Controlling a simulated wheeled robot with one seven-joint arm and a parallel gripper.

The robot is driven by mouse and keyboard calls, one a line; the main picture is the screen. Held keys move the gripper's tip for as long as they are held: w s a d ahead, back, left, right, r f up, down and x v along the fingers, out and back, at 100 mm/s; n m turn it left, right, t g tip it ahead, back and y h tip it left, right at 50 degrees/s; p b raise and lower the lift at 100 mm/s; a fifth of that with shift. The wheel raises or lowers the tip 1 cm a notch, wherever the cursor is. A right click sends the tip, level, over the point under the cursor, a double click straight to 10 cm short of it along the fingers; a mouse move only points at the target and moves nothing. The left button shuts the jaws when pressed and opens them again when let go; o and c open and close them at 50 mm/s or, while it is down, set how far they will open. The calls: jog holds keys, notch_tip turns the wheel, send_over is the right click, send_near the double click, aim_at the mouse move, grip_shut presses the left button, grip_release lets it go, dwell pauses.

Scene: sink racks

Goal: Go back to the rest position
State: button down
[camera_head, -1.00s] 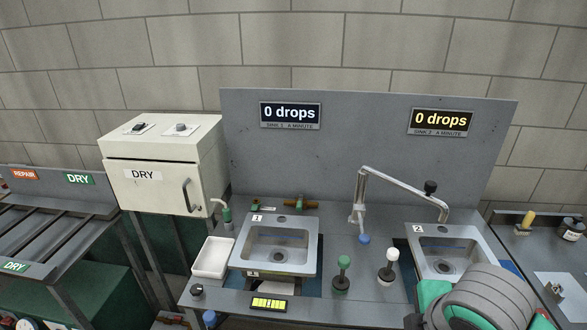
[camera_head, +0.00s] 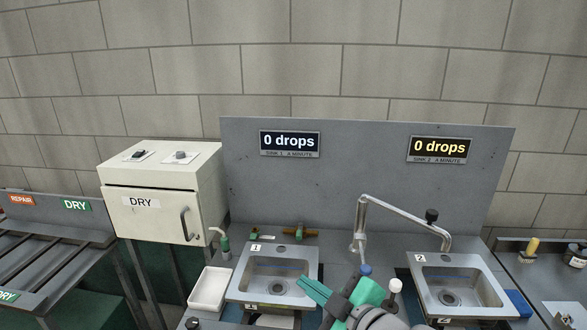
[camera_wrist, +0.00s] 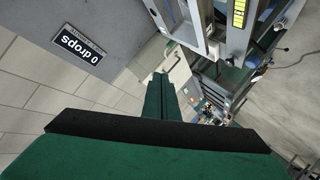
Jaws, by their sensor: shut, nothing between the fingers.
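My gripper (camera_head: 304,284) has green fingers pressed together, with nothing between them. In the head view it is at the bottom centre, in front of the right side of sink 1 (camera_head: 246,292), and points up and left. In the wrist view the shut green fingers (camera_wrist: 158,84) reach away from the camera. Part of the counter front is hidden behind my arm.
Sink 2 (camera_head: 485,298) stands at the right. A bent metal faucet (camera_head: 400,208) rises between the sinks, close behind my arm. A white tray (camera_head: 209,289) lies left of sink 1. A cream DRY cabinet (camera_head: 152,212) and a slatted rack (camera_head: 45,262) stand further left.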

jog(key=w+a+f+m+t+h, duration=0.15)
jog(key=a+f+m+t, duration=0.45)
jog(key=m, duration=0.6)
jog(key=s+f+m+h, duration=0.65)
jog(key=s+f, duration=0.65)
jog(key=f, duration=0.3)
jog(key=s+d+f+n+g, duration=0.1)
jog(key=s+f+n, duration=0.1)
jog(key=s, duration=0.9)
jog(key=s+d+f+n+g, duration=0.1)
jog(key=s+f, duration=0.3)
jog(key=s, duration=0.8)
jog(key=shift+d+f+n+g, duration=0.25)
jog(key=shift+d+n+g, duration=0.05)
jog(key=shift+n, duration=0.55)
jog(key=shift+s, duration=0.1)
